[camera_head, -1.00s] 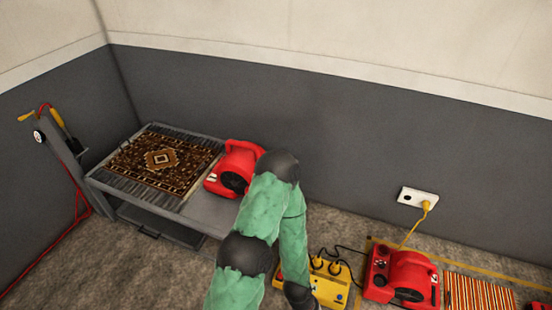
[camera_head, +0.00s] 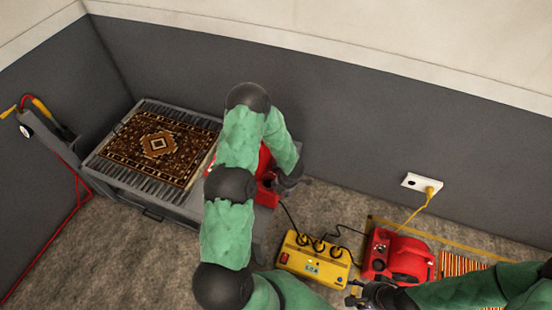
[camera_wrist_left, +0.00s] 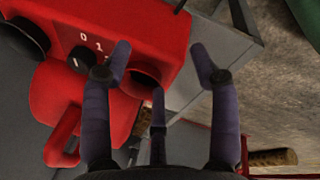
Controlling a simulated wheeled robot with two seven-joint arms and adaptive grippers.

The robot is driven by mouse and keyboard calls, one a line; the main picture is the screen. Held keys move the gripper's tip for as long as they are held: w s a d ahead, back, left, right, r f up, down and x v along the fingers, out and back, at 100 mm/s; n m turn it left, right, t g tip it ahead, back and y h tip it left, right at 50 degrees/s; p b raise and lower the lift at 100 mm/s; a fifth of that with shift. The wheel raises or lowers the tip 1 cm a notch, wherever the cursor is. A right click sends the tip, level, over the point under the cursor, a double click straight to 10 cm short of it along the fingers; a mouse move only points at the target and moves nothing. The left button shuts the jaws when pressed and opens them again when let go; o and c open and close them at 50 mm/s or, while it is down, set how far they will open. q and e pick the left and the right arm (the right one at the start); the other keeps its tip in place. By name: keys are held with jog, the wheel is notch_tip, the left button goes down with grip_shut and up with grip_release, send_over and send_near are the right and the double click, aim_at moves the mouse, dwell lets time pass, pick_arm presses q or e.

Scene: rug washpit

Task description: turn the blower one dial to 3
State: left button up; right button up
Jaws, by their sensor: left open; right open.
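A red blower (camera_head: 266,187) stands on the right end of the grey bench, mostly hidden behind my left arm in the head view. In the left wrist view the blower (camera_wrist_left: 142,35) fills the upper left. Its black dial (camera_wrist_left: 80,60) has a white mark, with "0" and "1" printed above it; further numbers are hidden by a finger. My left gripper (camera_wrist_left: 160,50) is open and empty, with one finger overlapping the dial's right side. Whether it touches the blower I cannot tell. My right gripper (camera_head: 372,294) is open at the lower right, by a second red blower (camera_head: 408,258).
A patterned rug (camera_head: 160,143) lies on the grey bench (camera_head: 170,212). On the floor are a yellow power box (camera_head: 312,262) with black cables and a striped orange rug (camera_head: 460,263). A white wall socket (camera_head: 414,182) holds a yellow plug.

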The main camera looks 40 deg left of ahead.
aim_at(276, 165)
pick_arm(q)
jog(key=w+a+r+n, duration=0.1)
jog(key=a+n, duration=0.1)
jog(key=n, duration=0.2)
jog(key=w+a+r+n+g, duration=0.1)
jog(key=a+n, duration=0.1)
jog(key=n, duration=0.2)
jog(key=w+a+r+n, duration=0.1)
jog(key=a+n, duration=0.2)
jog(key=n, duration=0.2)
jog(key=shift+a+r+g, duration=0.1)
jog(key=shift+r+g, duration=0.05)
jog(key=shift+g, duration=0.15)
jog(key=w+a+r+n+h+p, duration=0.1)
jog(key=w+a+r+n+h, duration=0.3)
jog(key=n, duration=0.9)
jog(key=shift+n+y, duration=0.5)
jog(key=f+b, duration=0.1)
jog(key=f, duration=0.2)
jog(key=d+f+b, duration=0.1)
jog(key=f, duration=0.2)
jog(key=w+f+b, duration=0.1)
jog(key=f, duration=0.2)
jog(key=shift+d+f, duration=0.15)
jog(key=shift+f, duration=0.05)
jog(key=c, duration=1.2)
